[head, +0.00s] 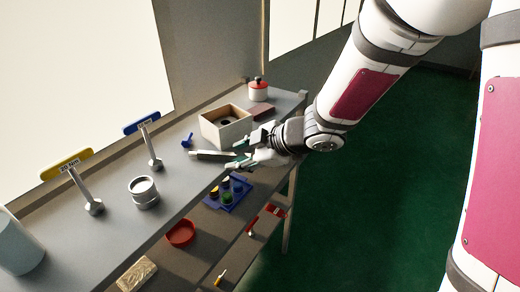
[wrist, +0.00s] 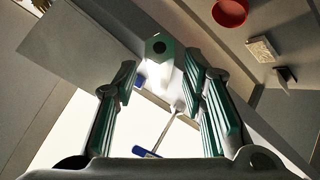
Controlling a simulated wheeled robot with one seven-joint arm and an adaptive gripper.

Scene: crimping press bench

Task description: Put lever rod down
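The lever rod (head: 211,155), a grey bar, is at the bench top near its front edge, left of my gripper (head: 240,154) in the head view. In the wrist view its hexagonal end with a dark hole shows as the lever rod (wrist: 159,48), ahead of my gripper (wrist: 160,64). The green fingers stand apart on either side of the rod's near end, with a gap visible on both sides. I cannot tell whether the rod rests fully on the bench (head: 180,185).
An open box (head: 226,140) stands just behind the rod, with a red-lidded jar (head: 258,90) farther back. Upright levers with yellow (head: 66,164) and blue (head: 141,123) labels and a metal cylinder (head: 144,193) stand left. The lower shelf holds a blue tray (head: 240,203) and a red bowl (head: 180,233).

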